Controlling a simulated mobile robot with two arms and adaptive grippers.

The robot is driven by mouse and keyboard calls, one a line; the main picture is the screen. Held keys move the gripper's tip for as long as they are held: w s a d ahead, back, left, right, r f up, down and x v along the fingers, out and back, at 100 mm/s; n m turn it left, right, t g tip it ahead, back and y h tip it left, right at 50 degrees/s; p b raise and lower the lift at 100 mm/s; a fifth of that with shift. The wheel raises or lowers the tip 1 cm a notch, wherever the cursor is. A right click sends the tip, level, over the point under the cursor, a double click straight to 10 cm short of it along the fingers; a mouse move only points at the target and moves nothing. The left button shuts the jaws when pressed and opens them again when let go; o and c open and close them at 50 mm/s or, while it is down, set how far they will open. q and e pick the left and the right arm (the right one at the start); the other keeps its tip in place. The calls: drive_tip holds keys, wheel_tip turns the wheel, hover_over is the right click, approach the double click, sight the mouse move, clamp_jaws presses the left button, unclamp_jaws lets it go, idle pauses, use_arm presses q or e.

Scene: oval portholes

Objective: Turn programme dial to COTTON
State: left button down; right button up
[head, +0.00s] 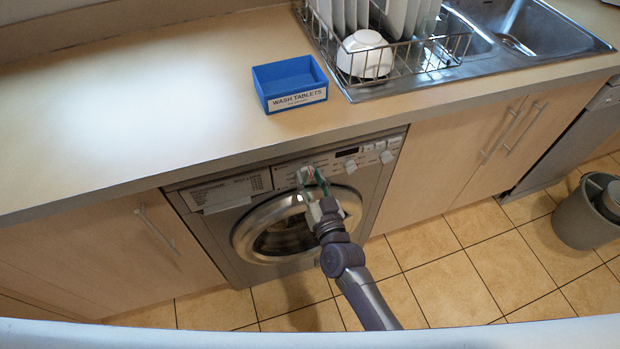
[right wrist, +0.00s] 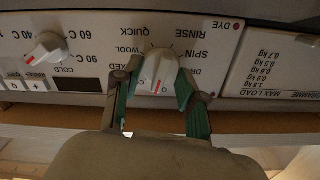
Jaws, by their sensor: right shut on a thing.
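The programme dial (right wrist: 158,72) is a white knob on the washing machine's light panel, which shows upside down in the right wrist view. My right gripper (right wrist: 155,88) is shut on the dial, with a green-padded finger on each side. A red mark shows on the knob towards the picture's bottom. QUICK, WOOL, RINSE, SPIN and DYE can be read around it; other labels are partly covered by the fingers, and I cannot read COTTON. In the head view my right gripper (head: 313,182) reaches the front of the washing machine (head: 215,232). My left gripper is not in view.
A temperature dial (right wrist: 47,48) sits left of the programme dial in the right wrist view. A blue wash tablets box (head: 290,84) and a dish rack (head: 405,58) stand on the worktop (head: 130,110) above. A grey bin (head: 580,218) stands on the floor at right.

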drive_tip(key=m, duration=0.5)
drive_tip(key=shift+d, duration=0.1)
drive_tip(key=shift+m, duration=0.3)
idle(0.4)
drive_tip(key=o, duration=1.1)
drive_tip(key=v, duration=1.2)
